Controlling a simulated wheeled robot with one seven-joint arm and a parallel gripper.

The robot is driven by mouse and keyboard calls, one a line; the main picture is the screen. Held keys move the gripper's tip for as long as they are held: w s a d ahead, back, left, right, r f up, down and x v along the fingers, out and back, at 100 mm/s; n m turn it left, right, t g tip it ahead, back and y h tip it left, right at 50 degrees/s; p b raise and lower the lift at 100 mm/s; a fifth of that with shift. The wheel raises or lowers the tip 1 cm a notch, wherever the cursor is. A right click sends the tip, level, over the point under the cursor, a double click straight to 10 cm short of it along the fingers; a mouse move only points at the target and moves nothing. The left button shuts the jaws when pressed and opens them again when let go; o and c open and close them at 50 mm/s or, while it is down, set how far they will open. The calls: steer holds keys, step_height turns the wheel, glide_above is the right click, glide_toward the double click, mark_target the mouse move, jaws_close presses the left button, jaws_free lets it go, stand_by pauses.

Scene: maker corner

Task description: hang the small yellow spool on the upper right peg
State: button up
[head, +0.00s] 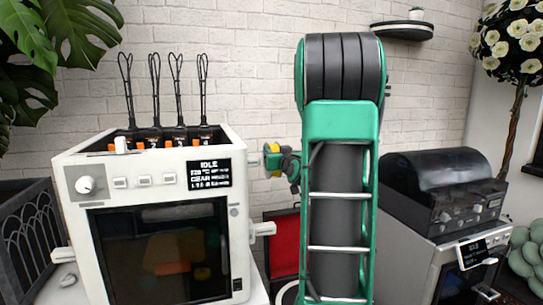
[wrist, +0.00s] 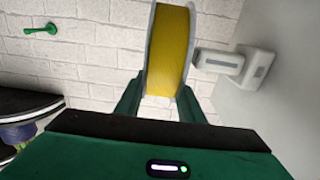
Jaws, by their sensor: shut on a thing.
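The small yellow spool (wrist: 168,48) has grey rims and stands upright between the fingers of my gripper (wrist: 160,103), which is shut on it. In the head view the spool (head: 273,160) is just right of the white machine's upper side, and my gripper (head: 293,170) is partly hidden behind my arm. The upper right peg (wrist: 217,62) is a pale cylinder on a block on the machine's side. Its free end is close to the spool's right rim; I cannot tell whether they touch or whether the peg enters the hole.
The white machine (head: 150,185) has several tools upright in its top. A lower right peg (head: 263,229) projects below the spool. A grey machine with a dark lid (head: 440,185) stands at the right. A green hook (wrist: 40,29) and dark shelf (wrist: 25,103) are at left in the wrist view.

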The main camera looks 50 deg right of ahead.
steer(key=shift+w+d, duration=0.3)
steer(key=shift+w, duration=0.3)
steer(key=w+a, duration=0.3)
steer(key=a, duration=0.3)
steer(key=shift+w+a+f, duration=0.2)
steer(key=shift+w+f, duration=0.05)
steer(key=shift+w, duration=0.15)
stand_by(0.4)
stand_by(0.4)
steer(key=o, duration=1.4)
steer(key=shift+f, duration=0.1)
steer(key=v, duration=1)
steer(key=shift+s+a, duration=0.2)
steer(key=shift+s, duration=0.1)
